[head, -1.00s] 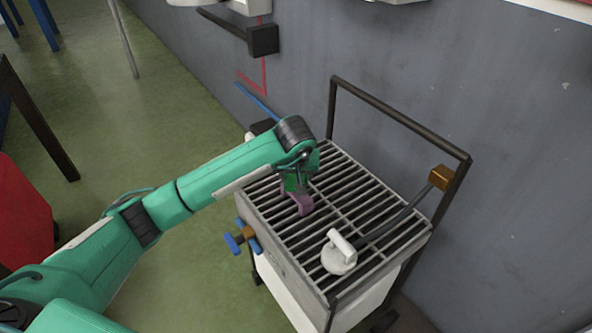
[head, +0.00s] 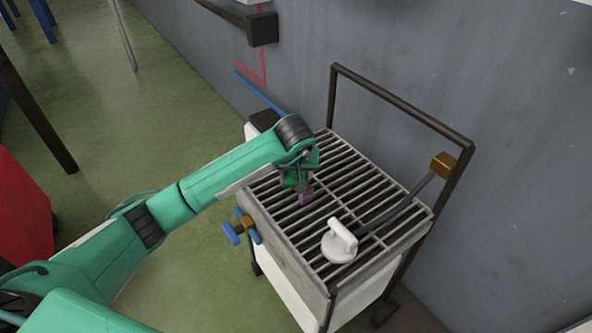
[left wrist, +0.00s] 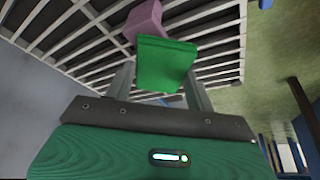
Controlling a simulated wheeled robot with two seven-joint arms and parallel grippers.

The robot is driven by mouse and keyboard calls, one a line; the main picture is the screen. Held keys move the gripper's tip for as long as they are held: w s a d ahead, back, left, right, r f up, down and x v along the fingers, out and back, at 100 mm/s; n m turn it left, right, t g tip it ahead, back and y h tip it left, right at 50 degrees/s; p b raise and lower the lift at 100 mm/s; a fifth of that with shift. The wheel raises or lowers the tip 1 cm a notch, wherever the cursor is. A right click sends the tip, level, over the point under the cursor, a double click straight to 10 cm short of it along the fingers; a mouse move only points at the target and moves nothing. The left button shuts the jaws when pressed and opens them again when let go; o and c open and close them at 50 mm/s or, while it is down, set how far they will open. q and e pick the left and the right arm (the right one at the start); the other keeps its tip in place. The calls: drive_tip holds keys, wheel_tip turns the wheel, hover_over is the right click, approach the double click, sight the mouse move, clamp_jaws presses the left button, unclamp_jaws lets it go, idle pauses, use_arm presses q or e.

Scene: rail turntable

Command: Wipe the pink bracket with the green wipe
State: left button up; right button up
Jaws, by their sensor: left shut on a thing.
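The pink bracket (head: 306,196) is on the barred grate of the cart, close to its left edge, partly hidden by my gripper. It also shows at the top of the left wrist view (left wrist: 146,18). My left gripper (head: 297,182) is just above the grate beside the bracket. It is shut on the green wipe (left wrist: 165,64), which sticks out past the fingers and overlaps the bracket in the left wrist view. I cannot tell whether the wipe touches the bracket. My right gripper is not in view.
The cart's grate (head: 372,190) has a white round fixture with a handle (head: 340,242) at its front. A dark handle frame (head: 400,112) rises on the wall side. Blue knobs (head: 234,232) stick out at the left. The grate's middle is clear.

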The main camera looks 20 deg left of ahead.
use_arm(q)
drive_tip(key=shift+f+b, duration=0.55)
drive_tip(key=shift+f, duration=0.05)
idle(0.4)
drive_tip(key=shift+a, duration=0.1)
drive_tip(key=shift+s+a, duration=0.3)
drive_tip(key=shift+a, duration=0.2)
drive_tip(key=shift+s+a, duration=0.3)
drive_tip(key=shift+a, duration=0.2)
drive_tip(key=shift+w+d+f+b, duration=0.1)
drive_tip(key=shift+w+d+b, duration=0.2)
drive_tip(key=shift+d, duration=0.45)
drive_tip(key=shift+w+d+r+b, duration=0.15)
drive_tip(key=shift+w+d, duration=0.25)
drive_tip(key=shift+d, duration=0.35)
drive_tip(key=shift+w+d+f+b, duration=0.15)
drive_tip(key=shift+w+d+b, duration=0.15)
drive_tip(key=shift+d, duration=0.45)
drive_tip(key=shift+s+a, duration=0.35)
drive_tip(key=shift+a, duration=0.4)
drive_tip(key=shift+s+a, duration=0.35)
drive_tip(key=shift+a, duration=0.45)
drive_tip(key=shift+s+a, duration=0.35)
drive_tip(key=shift+a, duration=0.4)
drive_tip(key=shift+r+p, duration=2)
drive_tip(key=shift+r, duration=2.15)
